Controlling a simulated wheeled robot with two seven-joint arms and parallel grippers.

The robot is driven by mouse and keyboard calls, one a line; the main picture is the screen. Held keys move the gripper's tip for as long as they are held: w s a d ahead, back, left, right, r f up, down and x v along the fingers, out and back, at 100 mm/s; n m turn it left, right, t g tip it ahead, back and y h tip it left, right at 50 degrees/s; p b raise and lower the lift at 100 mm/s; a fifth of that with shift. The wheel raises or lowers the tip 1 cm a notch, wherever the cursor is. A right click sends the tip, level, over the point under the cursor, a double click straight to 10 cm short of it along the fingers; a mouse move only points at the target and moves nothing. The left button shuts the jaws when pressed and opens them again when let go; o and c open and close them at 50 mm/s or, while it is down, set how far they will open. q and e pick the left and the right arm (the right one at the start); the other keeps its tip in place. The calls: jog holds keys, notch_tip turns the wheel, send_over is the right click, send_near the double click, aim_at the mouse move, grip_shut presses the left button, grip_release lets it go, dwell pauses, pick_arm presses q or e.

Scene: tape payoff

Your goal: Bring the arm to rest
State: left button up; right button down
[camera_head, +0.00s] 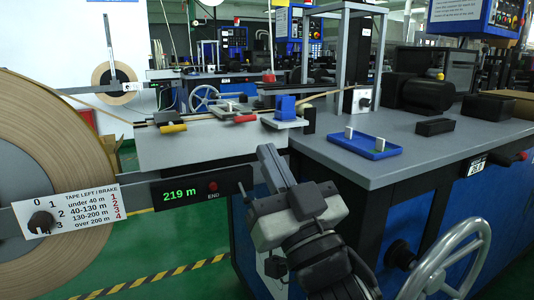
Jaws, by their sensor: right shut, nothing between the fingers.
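My right gripper (273,162) is in the lower middle of the head view, at the end of my dark grey arm. Its fingers are shut with nothing between them. They point up and a little left, in front of the grey bench's near edge. In the picture they overlap the gap between the splice table and the machine bench; whether they touch anything cannot be told. My left gripper is not in view.
A blue tray (364,146) with small light pieces lies on the grey bench (430,155). A handwheel (450,258) stands at lower right. A large tape roll (50,130) with a brake knob (41,222) is at left. A display (190,194) reads 219 m.

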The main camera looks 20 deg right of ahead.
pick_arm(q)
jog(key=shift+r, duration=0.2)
pick_arm(e)
jog(key=s+a+f+g+y, duration=0.2)
jog(key=s+a+f+g, duration=0.15)
jog(key=f, duration=0.45)
jog(key=s+a+f+g+y, duration=0.2)
jog(key=s+a+f+g, duration=0.15)
jog(key=f, duration=0.45)
jog(key=s+a+f+g+y, duration=0.2)
jog(key=s+f+g, duration=0.15)
jog(key=f, duration=0.45)
pick_arm(q)
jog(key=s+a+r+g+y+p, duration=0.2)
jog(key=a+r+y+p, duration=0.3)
jog(key=p, duration=2.3)
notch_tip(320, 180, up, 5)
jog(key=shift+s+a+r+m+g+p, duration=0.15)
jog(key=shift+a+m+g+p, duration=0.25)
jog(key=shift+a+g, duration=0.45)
pick_arm(e)
jog(key=s+d+r+n+g+h, duration=0.1)
jog(key=d+r+g+h, duration=0.2)
jog(key=d+r, duration=0.3)
notch_tip(320, 180, up, 4)
jog(key=shift+s+d+r+h, duration=0.1)
jog(key=shift+s+d+h, duration=0.25)
jog(key=shift+h, duration=0.55)
